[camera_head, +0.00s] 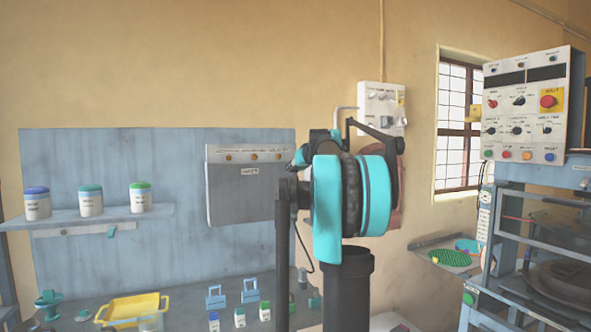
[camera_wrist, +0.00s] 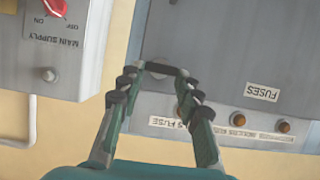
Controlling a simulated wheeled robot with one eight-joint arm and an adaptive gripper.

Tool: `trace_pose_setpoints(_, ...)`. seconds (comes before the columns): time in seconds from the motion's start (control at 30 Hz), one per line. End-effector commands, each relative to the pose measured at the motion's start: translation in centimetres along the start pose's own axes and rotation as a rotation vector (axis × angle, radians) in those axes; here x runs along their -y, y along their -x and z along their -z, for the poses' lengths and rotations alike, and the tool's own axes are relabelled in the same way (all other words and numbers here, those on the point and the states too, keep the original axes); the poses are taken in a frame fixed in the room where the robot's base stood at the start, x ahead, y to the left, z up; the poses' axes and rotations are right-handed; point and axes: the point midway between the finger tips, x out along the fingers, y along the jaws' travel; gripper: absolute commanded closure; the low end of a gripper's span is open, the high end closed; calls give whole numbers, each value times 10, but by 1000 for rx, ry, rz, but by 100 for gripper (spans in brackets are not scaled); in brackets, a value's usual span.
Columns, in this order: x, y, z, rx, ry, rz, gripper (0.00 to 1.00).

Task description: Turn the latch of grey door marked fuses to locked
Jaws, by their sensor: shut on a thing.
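The grey door marked FUSES (camera_wrist: 214,60) fills the right of the wrist view, seen upside down. In the head view, the grey fuse box (camera_head: 230,200) hangs on the blue-grey back panel. A dark bar-shaped latch (camera_wrist: 165,69) lies crosswise between my fingertips, near the door's left edge in the wrist view. My gripper (camera_wrist: 162,74) is shut on the latch, a finger at each end of it. A round grey disc (camera_wrist: 157,64) shows partly behind the latch. The lock markings are not readable. In the head view my arm hides the latch and fingertips.
The main supply box (camera_wrist: 50,50) with a red knob sits close beside the fuse box; it also shows in the head view (camera_head: 382,100). A pipe (camera_wrist: 32,122) runs near it. A shelf (camera_head: 100,216) with jars and a yellow tray (camera_head: 135,306) stand at left.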

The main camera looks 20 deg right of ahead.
Motion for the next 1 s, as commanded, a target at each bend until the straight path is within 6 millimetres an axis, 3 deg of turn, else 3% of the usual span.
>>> trace_pose_setpoints(0.1, 0, 0, 0, 0, 0, 0, 95)
trace_pose_setpoints(0.47, -2, 0, 0, -1, -58, 23, 95)
trace_pose_setpoints(1.0, -10, -1, -2, -1, -470, 194, 95)
